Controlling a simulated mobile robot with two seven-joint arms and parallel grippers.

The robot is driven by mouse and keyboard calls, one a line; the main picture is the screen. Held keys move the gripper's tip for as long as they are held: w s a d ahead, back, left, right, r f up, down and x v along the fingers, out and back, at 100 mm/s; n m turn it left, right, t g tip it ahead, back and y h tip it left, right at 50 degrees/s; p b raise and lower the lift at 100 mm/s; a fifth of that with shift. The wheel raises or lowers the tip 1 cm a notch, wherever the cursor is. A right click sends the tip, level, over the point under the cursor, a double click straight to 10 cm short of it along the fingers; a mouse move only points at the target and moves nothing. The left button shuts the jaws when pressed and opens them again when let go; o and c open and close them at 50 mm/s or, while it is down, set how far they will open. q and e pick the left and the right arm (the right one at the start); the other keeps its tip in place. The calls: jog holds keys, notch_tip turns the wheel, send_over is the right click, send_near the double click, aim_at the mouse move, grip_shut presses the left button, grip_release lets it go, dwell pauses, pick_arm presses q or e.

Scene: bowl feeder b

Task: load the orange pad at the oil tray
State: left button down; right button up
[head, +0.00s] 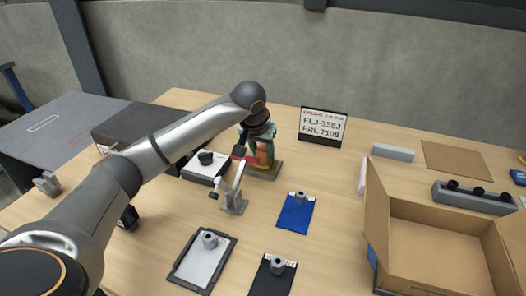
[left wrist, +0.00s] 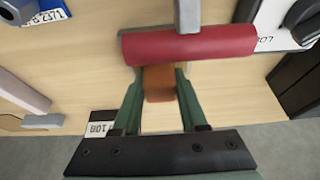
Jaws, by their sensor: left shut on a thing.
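My left gripper (head: 256,150) has green fingers and points down over the table, left of the standing sign. In the left wrist view the gripper (left wrist: 160,92) is shut on the orange pad (left wrist: 160,84), which looks brownish there. In the head view the pad (head: 266,160) shows partly behind the fingers. A red roller (left wrist: 195,44) on a grey stand (head: 232,197) lies just beyond the fingertips; whether it touches the pad cannot be told. A dark tray with a white top (head: 197,172) and black knob stands left of the gripper; I cannot tell whether it is the oil tray. My right gripper is not in view.
A standing sign (head: 323,127) is at the back. A blue plate (head: 296,214), a dark-framed tray (head: 177,276) and a black plate (head: 262,285) lie in front. An open cardboard box (head: 440,205) fills the right. Bare table lies between the blue plate and the box.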

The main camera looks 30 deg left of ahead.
aim_at(263, 147)
pick_arm(q)
jog(key=shift+r+p, duration=2.5)
jog(key=shift+r, duration=0.6)
jog(key=shift+r+p, duration=0.35)
jog(key=shift+r, duration=0.05)
jog(key=shift+f, duration=0.1)
